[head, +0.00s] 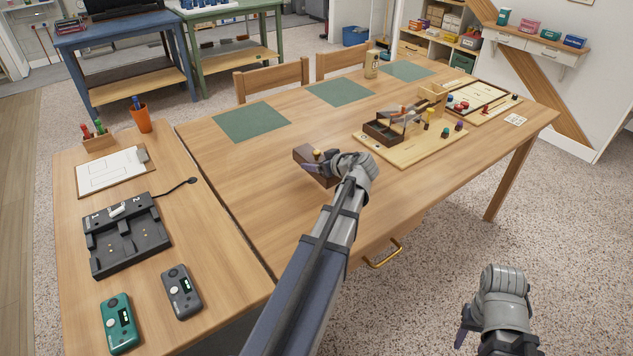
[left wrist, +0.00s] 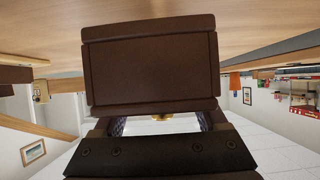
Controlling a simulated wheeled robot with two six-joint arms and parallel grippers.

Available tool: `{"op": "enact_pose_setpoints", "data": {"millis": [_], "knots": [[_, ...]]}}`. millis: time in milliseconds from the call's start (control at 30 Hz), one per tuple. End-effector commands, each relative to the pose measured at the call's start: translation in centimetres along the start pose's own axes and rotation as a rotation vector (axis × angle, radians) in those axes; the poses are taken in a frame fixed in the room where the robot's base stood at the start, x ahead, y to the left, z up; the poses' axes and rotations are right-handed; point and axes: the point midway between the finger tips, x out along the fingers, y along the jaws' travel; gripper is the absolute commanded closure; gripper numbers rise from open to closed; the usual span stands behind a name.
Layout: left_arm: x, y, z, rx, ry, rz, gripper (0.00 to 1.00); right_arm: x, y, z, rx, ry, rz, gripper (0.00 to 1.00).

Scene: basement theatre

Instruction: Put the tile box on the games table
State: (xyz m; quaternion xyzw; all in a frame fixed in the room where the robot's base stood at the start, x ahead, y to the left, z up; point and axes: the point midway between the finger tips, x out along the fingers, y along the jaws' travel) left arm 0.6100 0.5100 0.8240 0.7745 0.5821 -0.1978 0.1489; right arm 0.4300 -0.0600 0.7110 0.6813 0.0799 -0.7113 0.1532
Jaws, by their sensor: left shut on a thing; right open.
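The tile box looks like the dark brown box (head: 303,154) over the near middle of the large wooden table, which I take as the games table (head: 235,180). My left gripper (head: 328,162) is shut on this box and partly covers it in the head view. In the left wrist view the box's broad brown face (left wrist: 150,62) fills the middle, between the fingers, with wood surface behind it. I cannot tell whether the box touches the tabletop. My right gripper (head: 466,326) is open and empty, out over the floor to the right of the table.
A wooden game board with a dark compartment tray (head: 383,133) lies right of the box, another board (head: 480,100) beyond it. Green mats (head: 250,121) and a can (head: 371,64) stand behind. A side table at left holds a charger (head: 125,240) and handsets. Bare wood surrounds the box.

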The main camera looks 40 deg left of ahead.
Motion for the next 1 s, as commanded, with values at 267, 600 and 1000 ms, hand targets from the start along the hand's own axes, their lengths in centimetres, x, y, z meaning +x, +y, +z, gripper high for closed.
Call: {"op": "enact_pose_setpoints", "data": {"millis": [267, 600, 1000], "knots": [[0.4, 0.0, 0.8, 0.001, 0.001, 0.000, 0.99, 0.9, -0.1, -0.1, 0.000, 0.000, 0.000, 0.50], [2.0, 0.0, 3.7, 0.001, 0.001, 0.000, 0.99, 4.2, -0.4, -0.2, 0.000, 0.000, 0.000, 0.50], [2.1, 0.0, 3.9, 0.000, 0.000, 0.000, 0.24, 4.4, -0.4, -0.3, 0.000, 0.000, 0.000, 0.50]]}}
